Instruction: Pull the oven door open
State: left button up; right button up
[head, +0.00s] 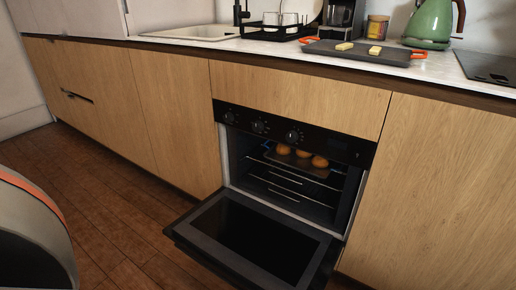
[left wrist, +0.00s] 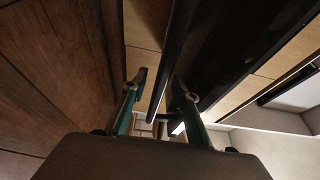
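In the head view the oven (head: 290,165) is built into the wooden cabinets, and its black door (head: 250,235) is folded far down, close to flat. The lit cavity shows racks and a tray with several round brown items. My left gripper (left wrist: 162,88) shows only in the left wrist view, with its two fingers spread apart. A long dark bar (left wrist: 174,50), which looks like the door handle, runs between the fingertips. I cannot tell whether they touch it. A dark glossy panel (left wrist: 230,50), likely the door, lies to its right. My right gripper is not in view.
The wooden floor (head: 120,220) left of the door is clear.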

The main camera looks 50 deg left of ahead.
pick_arm(q)
jog(key=shift+s, duration=0.1)
jog(key=s+a, duration=0.1)
jog(key=s, duration=1)
jog(key=shift+s+a, duration=0.15)
jog(key=shift+s, duration=0.2)
